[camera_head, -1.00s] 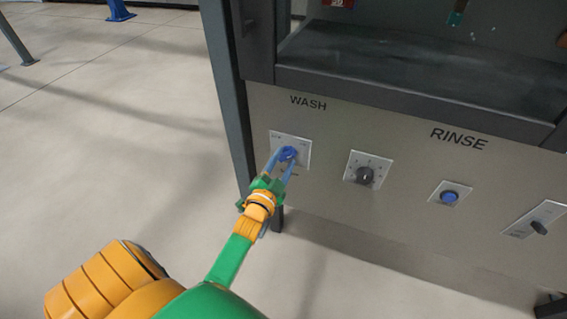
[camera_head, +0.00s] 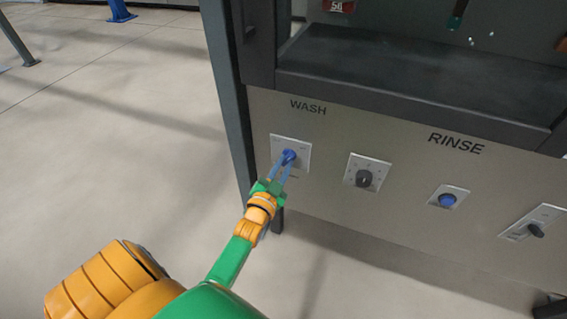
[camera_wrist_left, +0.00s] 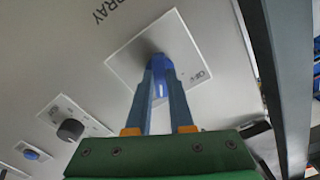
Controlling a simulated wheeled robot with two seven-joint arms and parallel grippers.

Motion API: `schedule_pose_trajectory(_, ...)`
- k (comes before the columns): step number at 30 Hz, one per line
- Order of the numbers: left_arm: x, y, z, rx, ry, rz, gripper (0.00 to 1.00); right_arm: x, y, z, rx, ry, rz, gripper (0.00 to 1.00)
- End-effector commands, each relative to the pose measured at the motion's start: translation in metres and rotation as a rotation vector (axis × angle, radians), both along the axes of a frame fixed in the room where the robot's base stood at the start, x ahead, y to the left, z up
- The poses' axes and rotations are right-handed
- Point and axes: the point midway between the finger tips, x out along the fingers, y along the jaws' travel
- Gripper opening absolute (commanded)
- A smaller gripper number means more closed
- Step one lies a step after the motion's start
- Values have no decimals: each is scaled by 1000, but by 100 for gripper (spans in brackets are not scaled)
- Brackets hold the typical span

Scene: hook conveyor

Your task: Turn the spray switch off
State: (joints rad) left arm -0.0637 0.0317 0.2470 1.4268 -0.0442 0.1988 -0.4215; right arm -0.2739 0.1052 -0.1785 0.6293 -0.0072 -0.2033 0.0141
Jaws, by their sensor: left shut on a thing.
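The spray switch is a blue knob (camera_head: 288,156) on a white plate (camera_head: 277,144) under the word WASH. In the left wrist view the knob (camera_wrist_left: 158,88) has a white mark, and an OFF label is printed on the plate (camera_wrist_left: 125,55) to its right. My left gripper (camera_head: 285,163) is shut on the knob, one finger on each side. The fingers hide part of the knob, so its exact setting is hard to read. My right gripper is out of view.
Right along the panel are a black dial (camera_head: 364,179), a blue push button (camera_head: 447,200) and another black knob (camera_head: 535,230). A dark post (camera_head: 229,110) stands close left of the switch. The floor farther left is open.

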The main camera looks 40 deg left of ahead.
Motion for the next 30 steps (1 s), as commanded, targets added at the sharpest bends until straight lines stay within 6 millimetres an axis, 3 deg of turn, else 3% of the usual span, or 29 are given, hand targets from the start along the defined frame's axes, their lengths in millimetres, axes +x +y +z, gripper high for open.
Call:
schedule_pose_trajectory(18, 0, -1, 0, -567, -135, 0, 0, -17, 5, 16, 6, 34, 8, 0)
schedule_pose_trajectory(30, 0, -2, 0, -927, -222, 0, 0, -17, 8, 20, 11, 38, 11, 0)
